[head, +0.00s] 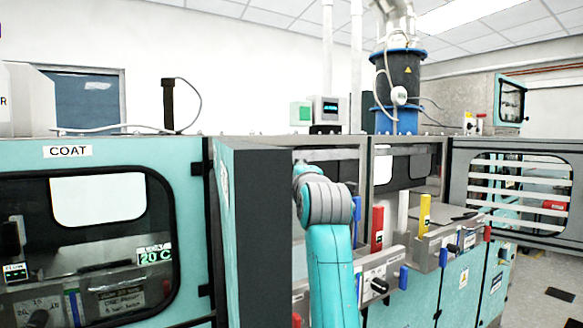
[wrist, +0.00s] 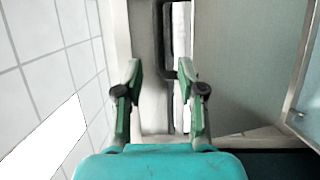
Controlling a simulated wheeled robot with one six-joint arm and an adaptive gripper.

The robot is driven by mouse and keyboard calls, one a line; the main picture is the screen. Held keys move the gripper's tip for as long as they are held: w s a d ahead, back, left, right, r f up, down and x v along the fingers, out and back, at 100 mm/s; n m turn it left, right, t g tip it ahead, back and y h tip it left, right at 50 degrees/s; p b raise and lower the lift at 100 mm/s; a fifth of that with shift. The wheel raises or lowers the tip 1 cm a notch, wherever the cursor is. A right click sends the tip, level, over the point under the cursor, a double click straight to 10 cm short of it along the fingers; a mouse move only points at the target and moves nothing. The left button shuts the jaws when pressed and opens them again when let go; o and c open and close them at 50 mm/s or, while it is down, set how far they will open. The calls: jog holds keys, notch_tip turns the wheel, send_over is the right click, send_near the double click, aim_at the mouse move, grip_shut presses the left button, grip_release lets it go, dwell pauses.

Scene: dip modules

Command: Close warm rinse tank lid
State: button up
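In the wrist view my gripper (wrist: 161,78) has its two green fingers spread apart, with nothing held between them. Beyond them is a pale upright panel with a dark bar-like frame (wrist: 160,38); I cannot tell whether this belongs to the warm rinse tank lid. In the head view my arm reaches into the open bay beside the dark cabinet side, and its wrist joint hides the gripper. Steel tank fronts (head: 437,245) line the bay, with a red upright piece (head: 377,228) and a yellow one (head: 425,212). No label readable here names the warm rinse tank.
The COAT cabinet (head: 68,152) and the dark side panel (head: 262,235) stand left of my arm. An open windowed door (head: 520,185) is at the right. A blue-black duct unit (head: 398,90) rises behind. Some grey floor (head: 540,285) is clear at lower right.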

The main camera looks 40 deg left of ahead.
jog(key=shift+x, duration=3.9)
grip_shut()
